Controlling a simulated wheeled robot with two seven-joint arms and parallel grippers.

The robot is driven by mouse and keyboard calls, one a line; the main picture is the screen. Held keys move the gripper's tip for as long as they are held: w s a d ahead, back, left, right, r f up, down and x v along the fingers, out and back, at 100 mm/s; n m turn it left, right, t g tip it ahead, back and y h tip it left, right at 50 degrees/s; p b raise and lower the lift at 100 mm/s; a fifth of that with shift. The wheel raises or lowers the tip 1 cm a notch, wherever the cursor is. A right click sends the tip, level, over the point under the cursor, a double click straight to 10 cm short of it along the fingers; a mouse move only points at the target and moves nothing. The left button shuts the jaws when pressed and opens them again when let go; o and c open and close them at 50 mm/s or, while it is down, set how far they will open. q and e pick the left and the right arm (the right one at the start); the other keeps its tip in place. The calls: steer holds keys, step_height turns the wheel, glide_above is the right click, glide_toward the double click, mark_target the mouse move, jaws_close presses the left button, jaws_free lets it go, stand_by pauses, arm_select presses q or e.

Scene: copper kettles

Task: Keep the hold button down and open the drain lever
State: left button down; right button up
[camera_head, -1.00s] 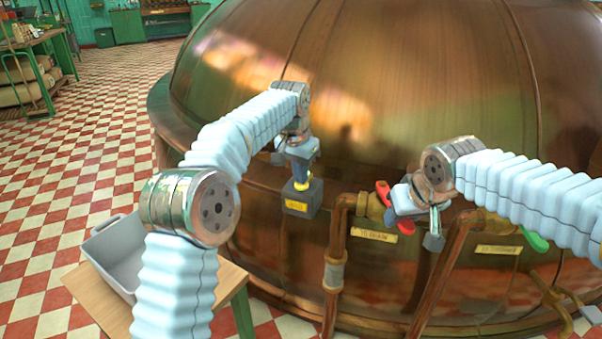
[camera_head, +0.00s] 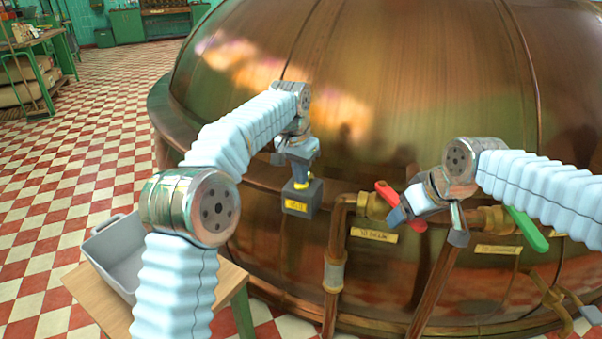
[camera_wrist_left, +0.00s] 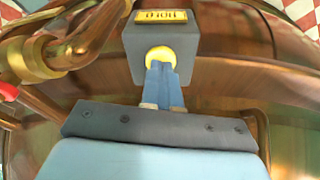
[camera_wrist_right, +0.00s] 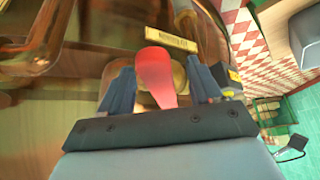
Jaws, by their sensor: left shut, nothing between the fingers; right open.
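The grey hold box (camera_head: 303,203) with a yellow label is on the copper kettle's side. My left gripper (camera_head: 301,180) is shut and empty, pointing down at its yellow button. In the left wrist view the closed fingertips (camera_wrist_left: 161,68) meet the yellow button (camera_wrist_left: 160,55); how far it is pressed I cannot tell. The red drain lever (camera_head: 385,190) is above the "TO DRAIN" label (camera_head: 374,235). My right gripper (camera_head: 428,226) is open around it and partly hides it. In the right wrist view the red handle (camera_wrist_right: 155,72) lies between the spread fingers (camera_wrist_right: 157,90).
A green lever (camera_head: 526,229) is on the neighbouring valve, right of my right gripper, with its own label (camera_head: 496,249). Copper pipes (camera_head: 335,270) run down below the valves. A grey bin (camera_head: 117,250) stands on a wooden table at lower left. Checkered floor is open at left.

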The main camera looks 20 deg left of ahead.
arm_select(q)
step_height(320, 180, up, 7)
steer(key=p, duration=0.7)
arm_select(e)
step_height(320, 180, up, 8)
steer(key=shift+r, duration=1)
arm_select(q)
steer(key=shift+r, duration=0.1)
